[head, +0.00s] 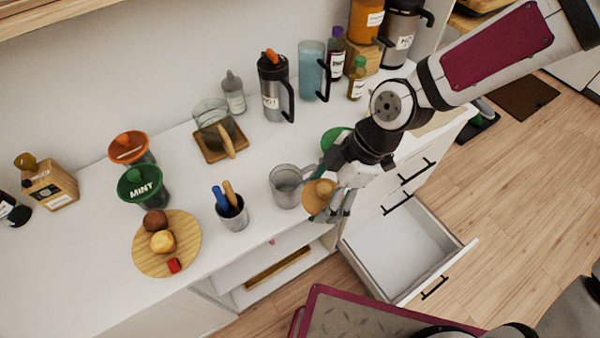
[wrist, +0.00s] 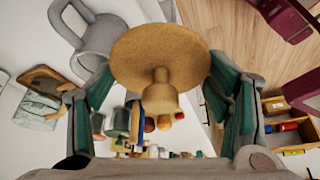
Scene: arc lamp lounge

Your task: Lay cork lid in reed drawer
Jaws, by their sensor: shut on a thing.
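The cork lid (head: 317,199), a tan disc with a knob, is held by my gripper (head: 336,203) above the front edge of the white counter. In the wrist view the lid (wrist: 160,48) sits between the two green-padded fingers (wrist: 165,98), its knob toward the camera. The gripper is shut on it. An open white drawer (head: 398,252) stands out from the cabinet below and to the right of my gripper. Its visible floor is bare. I cannot read a label naming it as the reed drawer.
A grey mug (head: 286,185) stands on the counter just left of the lid. A utensil cup (head: 232,213) and a round board (head: 167,245) with food stand farther left. A maroon-edged panel (head: 340,318) lies in front of the drawer.

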